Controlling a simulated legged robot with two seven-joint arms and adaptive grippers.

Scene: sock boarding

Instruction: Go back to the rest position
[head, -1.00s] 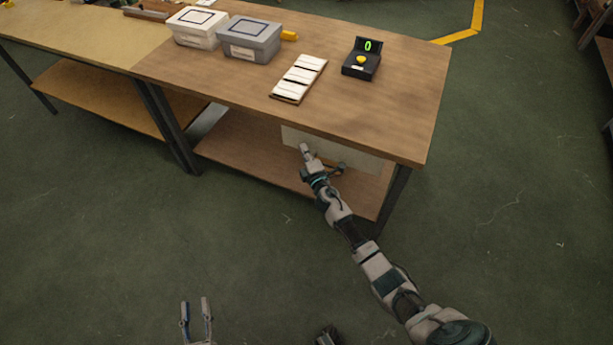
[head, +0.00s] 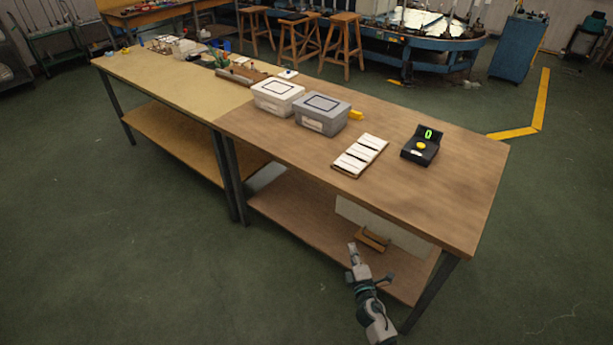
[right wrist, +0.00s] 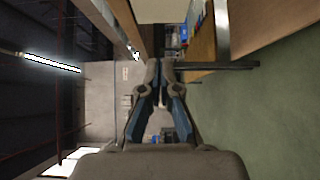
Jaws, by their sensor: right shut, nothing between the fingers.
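My right gripper (head: 352,252) is shut and empty in the head view, in front of the lower shelf of the near workbench (head: 470,215). In the right wrist view its two fingers (right wrist: 153,65) come together with nothing between them. My left gripper is outside the head view now.
The bench top holds a white lidded box (head: 277,97), a grey lidded box (head: 322,114), a white slotted board (head: 360,155) and a black counter (head: 421,146) showing a green 0. A brown wooden piece (head: 372,238) lies on the shelf. Open green floor lies in front.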

